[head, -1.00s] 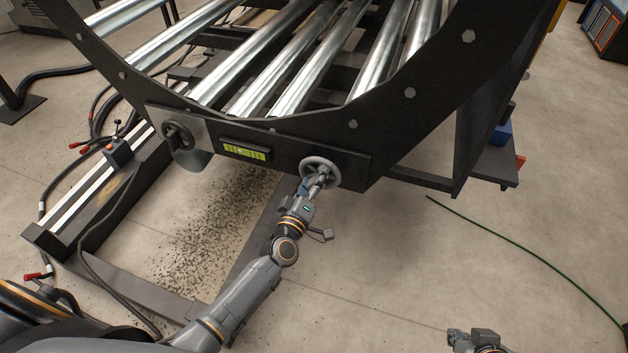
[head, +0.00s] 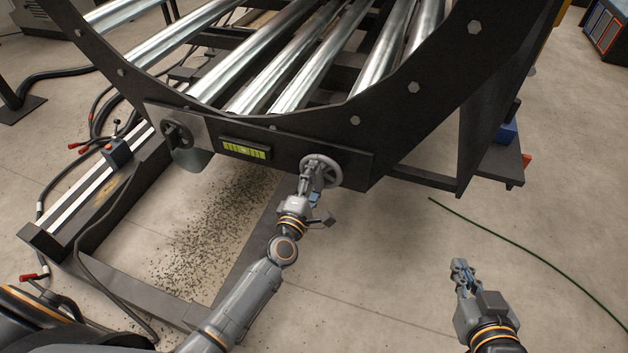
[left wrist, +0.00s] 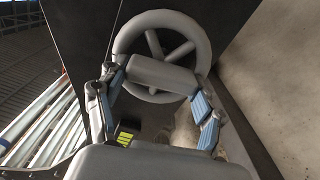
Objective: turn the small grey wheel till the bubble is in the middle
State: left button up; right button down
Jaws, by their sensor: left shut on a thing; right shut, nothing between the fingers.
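The small grey wheel (head: 328,168) is a spoked handwheel on the dark front plate of the roller frame, right of the level vial. My left gripper (head: 308,178) is at the wheel's lower left, shut on its grey handle. In the left wrist view the handle (left wrist: 160,75) lies between the two fingers, in front of the wheel's rim (left wrist: 192,38). The yellow-green level vial (head: 244,149) has dark lines; the bubble is too small to place surely. A bit of the vial shows in the left wrist view (left wrist: 124,139). My right gripper (head: 461,268) is shut and empty, away from the frame.
A second, dark knob (head: 176,134) sits at the plate's left end. Shiny rollers (head: 305,65) lie above, behind the curved dark frame edge. Dark crumbs (head: 220,215) lie on the floor below. A green cable (head: 510,245) crosses the otherwise clear floor at right.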

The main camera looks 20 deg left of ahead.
pick_arm(q)
jog(key=shift+w+a+r+n, duration=0.2)
jog(key=shift+r+n, duration=0.1)
pick_arm(e)
jog(key=shift+w+a+r, duration=0.1)
jog(key=shift+w+r, duration=0.1)
jog(key=shift+r, duration=0.1)
pick_arm(q)
jog(key=o, duration=0.8)
jog(key=shift+c, duration=0.2)
jog(key=o, duration=0.4)
jog(key=shift+w+f, duration=0.1)
jog(key=shift+w, duration=0.05)
jog(key=shift+f, duration=0.2)
jog(key=shift+d, duration=0.1)
pick_arm(e)
jog(key=shift+w, duration=0.25)
